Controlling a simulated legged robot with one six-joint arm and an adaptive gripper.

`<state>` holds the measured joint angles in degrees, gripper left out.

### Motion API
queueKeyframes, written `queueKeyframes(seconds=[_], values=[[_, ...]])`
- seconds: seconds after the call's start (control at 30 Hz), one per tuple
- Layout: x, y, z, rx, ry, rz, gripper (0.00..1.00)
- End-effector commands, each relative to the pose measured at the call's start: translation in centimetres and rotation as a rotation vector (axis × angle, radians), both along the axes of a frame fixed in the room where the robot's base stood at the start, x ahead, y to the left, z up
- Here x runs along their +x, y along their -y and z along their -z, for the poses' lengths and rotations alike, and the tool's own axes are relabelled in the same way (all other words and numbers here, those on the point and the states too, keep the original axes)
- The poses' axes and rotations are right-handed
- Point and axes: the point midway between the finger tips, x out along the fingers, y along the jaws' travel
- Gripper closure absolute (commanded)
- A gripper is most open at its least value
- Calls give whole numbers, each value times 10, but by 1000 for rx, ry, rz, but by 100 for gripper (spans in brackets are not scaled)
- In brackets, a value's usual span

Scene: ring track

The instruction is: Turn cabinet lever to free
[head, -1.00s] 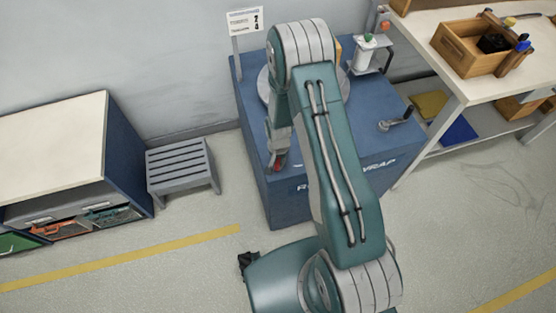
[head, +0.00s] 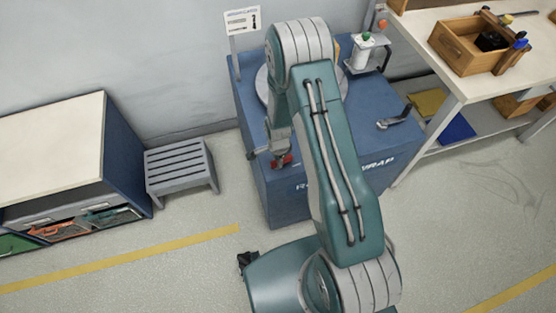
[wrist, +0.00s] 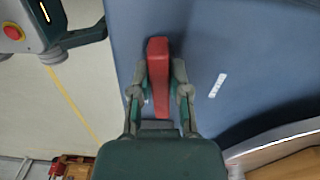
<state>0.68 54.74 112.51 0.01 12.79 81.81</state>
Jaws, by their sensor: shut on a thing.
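The red lever (head: 285,160) is on the top of the blue cabinet (head: 285,205), near its front left edge. In the wrist view, the lever (wrist: 158,60) is a red bar standing out against the blue cabinet surface (wrist: 235,50). My gripper (wrist: 160,82) has one finger on each side of the bar and is shut on it. In the head view, my gripper (head: 282,156) is at the lever, partly hidden by my arm. The lever's pivot is hidden.
A grey slatted stool (head: 180,168) and a white-topped cabinet (head: 50,145) stand to the left. A crank handle (head: 396,119) is on the blue cabinet's right side. A workbench (head: 450,60) with a wooden box (head: 462,52) stands at right.

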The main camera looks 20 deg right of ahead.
Motion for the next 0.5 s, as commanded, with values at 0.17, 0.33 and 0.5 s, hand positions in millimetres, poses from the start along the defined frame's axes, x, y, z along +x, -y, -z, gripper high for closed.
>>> queueKeyframes(seconds=[0.17,0.33,0.5], values=[[-1,-1,1,0,0,81,100],[-1,-1,1,0,0,127,100],[-1,-1,1,0,1,145,100]])
